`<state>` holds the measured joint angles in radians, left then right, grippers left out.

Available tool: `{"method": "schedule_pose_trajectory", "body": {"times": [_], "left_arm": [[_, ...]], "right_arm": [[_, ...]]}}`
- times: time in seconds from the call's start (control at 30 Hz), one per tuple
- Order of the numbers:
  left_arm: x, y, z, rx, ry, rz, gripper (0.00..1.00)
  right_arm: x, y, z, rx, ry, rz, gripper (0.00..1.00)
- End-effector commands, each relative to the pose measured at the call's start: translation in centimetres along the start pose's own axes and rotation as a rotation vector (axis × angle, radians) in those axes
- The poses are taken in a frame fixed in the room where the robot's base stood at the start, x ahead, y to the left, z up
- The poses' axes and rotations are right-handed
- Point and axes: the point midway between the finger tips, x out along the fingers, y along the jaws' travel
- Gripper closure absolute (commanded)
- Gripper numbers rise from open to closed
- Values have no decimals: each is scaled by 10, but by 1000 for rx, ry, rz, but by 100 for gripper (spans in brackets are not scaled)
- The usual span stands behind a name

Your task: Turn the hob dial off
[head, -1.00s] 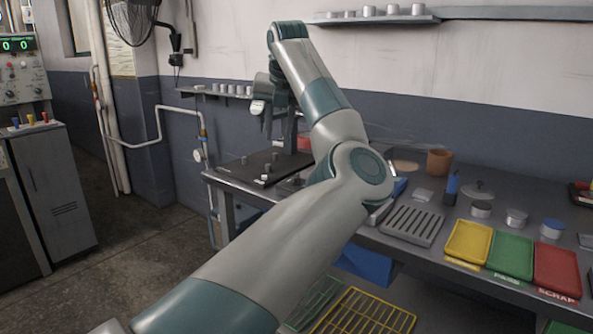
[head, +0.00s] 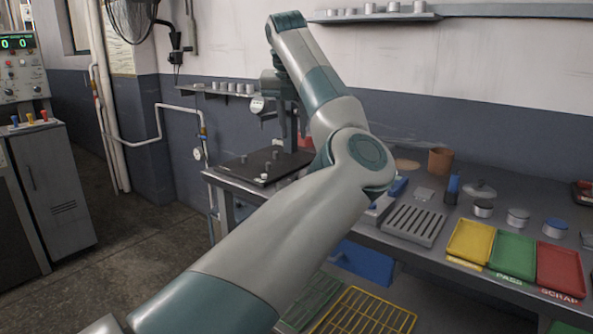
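My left arm comes in from the lower left, bends at the elbow and rises, then its wrist turns down. My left gripper (head: 272,118) hangs small and dark above the back left of the bench, against a dark upright column. Its fingers blend with that column, so I cannot tell whether they are open. A black flat plate (head: 248,166) with several small grey pieces on it lies below the gripper, apart from it. I cannot make out a hob dial; my elbow hides part of the bench. My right gripper is not in view.
The bench carries a slotted grey tray (head: 413,224), a yellow tray (head: 470,240), a green tray (head: 511,256), a red tray (head: 560,268) and a brown pot (head: 439,161). A wall shelf (head: 375,17) is above. The floor at left (head: 125,245) is clear.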

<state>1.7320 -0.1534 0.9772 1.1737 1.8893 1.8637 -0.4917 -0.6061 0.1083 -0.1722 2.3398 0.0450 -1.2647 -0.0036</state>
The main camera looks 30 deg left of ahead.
Motion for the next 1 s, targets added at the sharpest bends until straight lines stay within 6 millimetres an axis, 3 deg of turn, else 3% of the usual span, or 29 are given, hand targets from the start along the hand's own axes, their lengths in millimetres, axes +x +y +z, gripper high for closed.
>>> {"method": "schedule_pose_trajectory", "body": {"times": [0.7, 1.0], "left_arm": [[124, 1, -1, 0, 2, 2, 73], [147, 0, 0, -1, -1, 1, 73]], "right_arm": [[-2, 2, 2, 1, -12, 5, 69], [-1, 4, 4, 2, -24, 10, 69]]}}
